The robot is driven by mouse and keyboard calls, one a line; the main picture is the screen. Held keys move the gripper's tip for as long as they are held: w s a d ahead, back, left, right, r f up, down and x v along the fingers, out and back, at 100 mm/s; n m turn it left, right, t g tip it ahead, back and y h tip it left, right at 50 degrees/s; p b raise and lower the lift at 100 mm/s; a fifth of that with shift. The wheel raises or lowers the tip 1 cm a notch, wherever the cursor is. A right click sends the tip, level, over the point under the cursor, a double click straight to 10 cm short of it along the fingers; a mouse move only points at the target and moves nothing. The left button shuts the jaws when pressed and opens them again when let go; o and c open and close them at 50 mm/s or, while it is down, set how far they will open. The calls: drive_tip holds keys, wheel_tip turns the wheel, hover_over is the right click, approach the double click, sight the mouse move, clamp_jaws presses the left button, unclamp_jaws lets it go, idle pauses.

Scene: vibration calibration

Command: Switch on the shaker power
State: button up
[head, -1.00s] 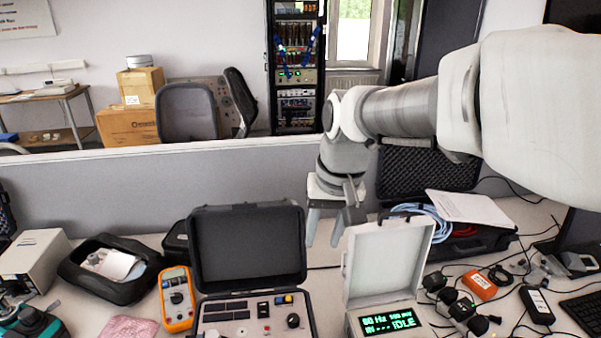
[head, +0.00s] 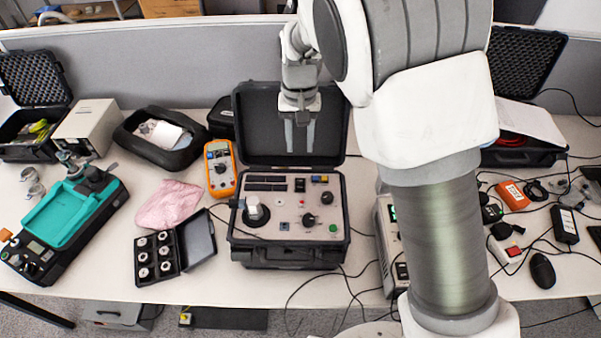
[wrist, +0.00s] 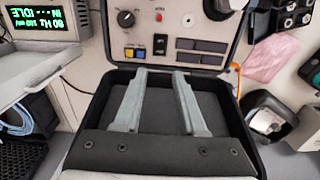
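The shaker case (head: 235,215) is a black open case with a light grey control panel (head: 285,205), in the middle of the table in the head view. The panel carries a small black rocker switch (head: 299,185), which also shows in the wrist view (wrist: 160,44). Whether the rocker is on or off is too small to tell. My gripper (head: 300,150) is open and empty, fingers pointing down in front of the raised lid (head: 265,125). In the wrist view its fingertips (wrist: 161,74) lie apart, short of the rocker and roughly in line with it.
A silver cylinder (head: 254,208) stands on the panel's left, with a black knob (head: 309,220) to the right. A white instrument (wrist: 30,35) beside the case reads IDLE. An orange multimeter (head: 219,168) lies left of the lid. Cables run along the table front.

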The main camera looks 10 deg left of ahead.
sight(300, 181)
wheel_tip(300, 181, down, 12)
drive_tip(key=shift+r, duration=0.15)
drive_tip(key=shift+c, duration=0.3)
clamp_jaws()
